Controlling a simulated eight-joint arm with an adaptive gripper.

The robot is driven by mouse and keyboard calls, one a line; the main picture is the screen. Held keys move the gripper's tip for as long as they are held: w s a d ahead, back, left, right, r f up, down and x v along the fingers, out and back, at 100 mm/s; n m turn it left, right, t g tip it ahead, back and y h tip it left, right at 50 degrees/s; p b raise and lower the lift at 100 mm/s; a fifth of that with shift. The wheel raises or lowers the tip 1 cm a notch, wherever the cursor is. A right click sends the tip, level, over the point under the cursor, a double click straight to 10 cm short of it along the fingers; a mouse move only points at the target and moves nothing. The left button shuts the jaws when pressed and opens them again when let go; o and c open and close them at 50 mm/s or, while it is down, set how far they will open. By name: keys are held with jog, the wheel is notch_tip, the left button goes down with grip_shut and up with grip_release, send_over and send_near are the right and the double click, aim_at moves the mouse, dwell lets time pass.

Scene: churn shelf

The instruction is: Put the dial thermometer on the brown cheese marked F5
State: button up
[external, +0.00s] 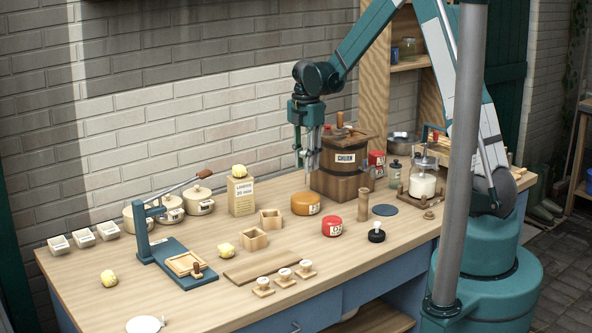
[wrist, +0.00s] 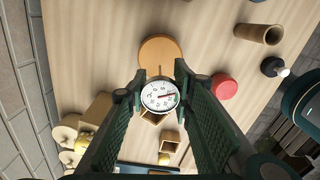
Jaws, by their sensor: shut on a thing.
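My gripper (external: 308,160) hangs above the bench, left of the wooden churn, with its fingers pointing down. In the wrist view my gripper (wrist: 159,82) is shut on the dial thermometer (wrist: 157,97), whose round white face with a red needle shows between the fingers. The thermometer is hard to make out in the external view. The brown cheese (external: 306,204) is a round orange-brown block with a pale label, too small to read surely. It lies on the bench below my gripper, apart from it. In the wrist view the cheese (wrist: 160,52) shows beyond the dial.
A red cheese (external: 332,226) lies in front of the brown one, and another (external: 376,157) is by the churn (external: 343,171). A wooden cylinder (external: 363,205) stands right of the brown cheese. A tall carton (external: 241,196) and small wooden boxes (external: 270,219) stand left.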

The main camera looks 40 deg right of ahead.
jog(key=shift+f, duration=2.05)
jog(key=shift+f, duration=0.1)
jog(key=o, duration=0.8)
jog(key=shift+r, duration=6.1)
jog(key=shift+r, duration=0.1)
